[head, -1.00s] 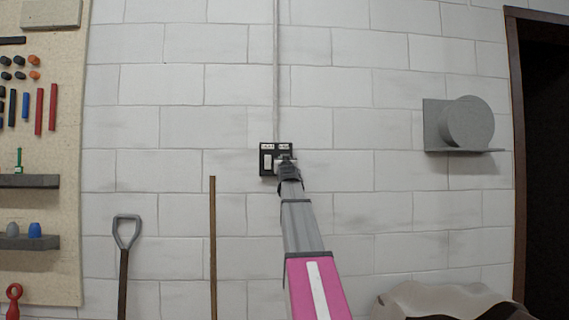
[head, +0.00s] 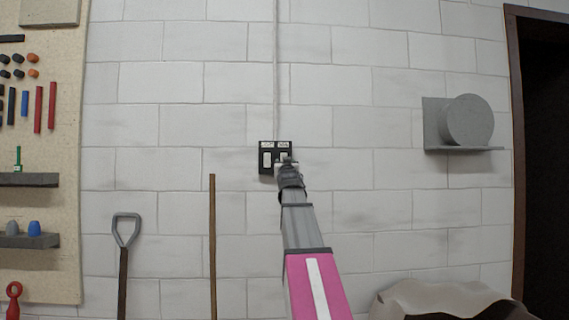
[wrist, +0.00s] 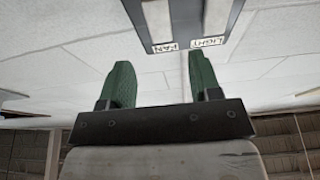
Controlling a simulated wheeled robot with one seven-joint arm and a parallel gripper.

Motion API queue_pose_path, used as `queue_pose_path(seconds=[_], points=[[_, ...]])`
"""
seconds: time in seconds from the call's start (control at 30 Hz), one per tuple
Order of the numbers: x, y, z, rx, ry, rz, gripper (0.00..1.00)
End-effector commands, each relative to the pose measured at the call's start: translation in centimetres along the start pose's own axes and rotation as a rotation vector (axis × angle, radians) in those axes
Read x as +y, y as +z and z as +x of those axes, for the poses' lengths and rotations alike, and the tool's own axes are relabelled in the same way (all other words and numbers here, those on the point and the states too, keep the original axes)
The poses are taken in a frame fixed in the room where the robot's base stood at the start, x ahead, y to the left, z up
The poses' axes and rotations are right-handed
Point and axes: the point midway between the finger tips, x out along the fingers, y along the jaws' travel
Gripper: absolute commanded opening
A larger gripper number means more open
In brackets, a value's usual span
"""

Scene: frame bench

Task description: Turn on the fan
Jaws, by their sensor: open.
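A black switch plate (head: 265,171) is on the block wall, with two pale rockers side by side. In the wrist view the plate (wrist: 187,28) appears upside down, with labels reading FAN (wrist: 165,47) and LIGHT (wrist: 207,42). The FAN rocker (wrist: 158,18) is on the left there, the LIGHT rocker (wrist: 218,14) on the right. In the head view my gripper (head: 288,162) is in front of the plate's lower right and partly hides the right rocker. In the wrist view my gripper (wrist: 158,62) has its green fingers apart and nothing between them. No contact with a rocker is visible.
A conduit (head: 276,70) runs up from the plate. A grey round drum (head: 468,121) sits on a wall bracket at right, beside a dark doorway (head: 545,170). A shovel (head: 125,250) and wooden pole (head: 212,245) stand at left, near a tool board (head: 68,130).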

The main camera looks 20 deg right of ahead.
Motion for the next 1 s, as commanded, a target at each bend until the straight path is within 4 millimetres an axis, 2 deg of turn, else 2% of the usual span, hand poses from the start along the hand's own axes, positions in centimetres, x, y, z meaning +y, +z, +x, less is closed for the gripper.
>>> queue_pose_path(seconds=[0.03,0.1,0.23,0.77,0.87,0.97,1.0], points=[[0.0,0.1,-1.5,0.001,0.000,0.000,0.57],[0.0,0.0,-2.6,0.001,0.000,0.000,0.57],[0.0,0.0,-3.8,0.001,0.000,0.000,0.57],[0.0,0.2,-3.9,-0.003,0.000,0.000,0.57],[-0.4,1.9,-4.1,-0.037,-0.003,0.001,0.57],[-1.2,5.7,-4.7,-0.112,-0.010,0.003,0.57],[-1.7,7.7,-5.0,-0.152,-0.013,0.003,0.57]])
